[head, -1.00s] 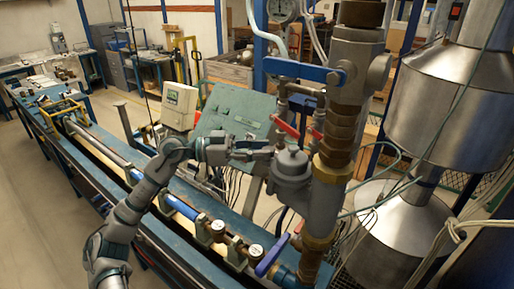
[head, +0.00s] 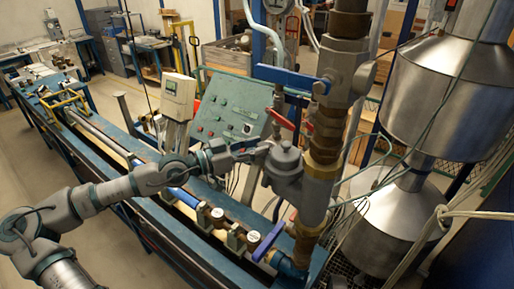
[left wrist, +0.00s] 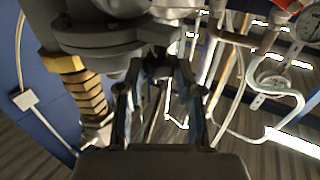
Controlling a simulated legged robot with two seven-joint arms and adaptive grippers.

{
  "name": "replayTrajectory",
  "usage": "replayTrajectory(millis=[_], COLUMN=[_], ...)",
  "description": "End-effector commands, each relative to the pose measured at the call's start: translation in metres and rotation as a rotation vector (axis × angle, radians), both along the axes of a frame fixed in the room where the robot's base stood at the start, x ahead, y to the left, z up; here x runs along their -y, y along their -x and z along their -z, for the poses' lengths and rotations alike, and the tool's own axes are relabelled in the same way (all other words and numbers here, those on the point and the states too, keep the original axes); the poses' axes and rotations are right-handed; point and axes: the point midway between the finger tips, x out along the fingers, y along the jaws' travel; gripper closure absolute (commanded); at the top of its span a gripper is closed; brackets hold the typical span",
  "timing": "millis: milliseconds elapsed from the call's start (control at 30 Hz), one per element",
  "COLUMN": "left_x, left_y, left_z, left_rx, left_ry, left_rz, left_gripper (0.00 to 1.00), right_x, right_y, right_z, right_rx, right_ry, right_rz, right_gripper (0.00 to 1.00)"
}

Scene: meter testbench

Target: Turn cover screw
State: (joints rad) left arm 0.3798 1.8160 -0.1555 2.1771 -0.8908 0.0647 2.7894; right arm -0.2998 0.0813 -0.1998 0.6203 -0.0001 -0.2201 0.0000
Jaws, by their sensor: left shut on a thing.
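A grey metal housing (head: 285,165) with a domed cover stands on the vertical pipe in the head view. My left gripper (head: 262,149) reaches its left side near the top. In the left wrist view, my left gripper (left wrist: 160,80) has its two fingers around a small dark piece that looks like the cover screw (left wrist: 157,66), at the edge of the dark round flange (left wrist: 105,42). The fingers hide much of this piece. My right gripper is in neither view.
A blue lever (head: 292,74) and a red handle (head: 284,119) sit above the housing. A control panel (head: 228,108) stands behind my gripper. Large metal cones (head: 435,85) stand at right. The long blue bench (head: 190,258) runs below my arm.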

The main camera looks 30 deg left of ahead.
Motion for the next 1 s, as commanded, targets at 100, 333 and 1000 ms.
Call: replayTrajectory(millis=[100,333,1000], left_x=[0.001,0.006,0.009], left_y=[-0.002,-0.002,-0.001], left_z=[-0.005,-0.007,-0.004], left_rx=[0.013,0.016,0.009], left_ry=[0.001,-0.002,-0.004], left_rz=[-0.015,-0.015,-0.010], left_gripper=[1.00,1.00,0.40], right_x=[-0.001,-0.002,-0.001], right_y=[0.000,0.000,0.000], right_z=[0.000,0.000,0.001], right_rx=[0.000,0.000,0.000], right_ry=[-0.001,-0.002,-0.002], right_rz=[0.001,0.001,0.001], right_gripper=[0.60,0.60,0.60])
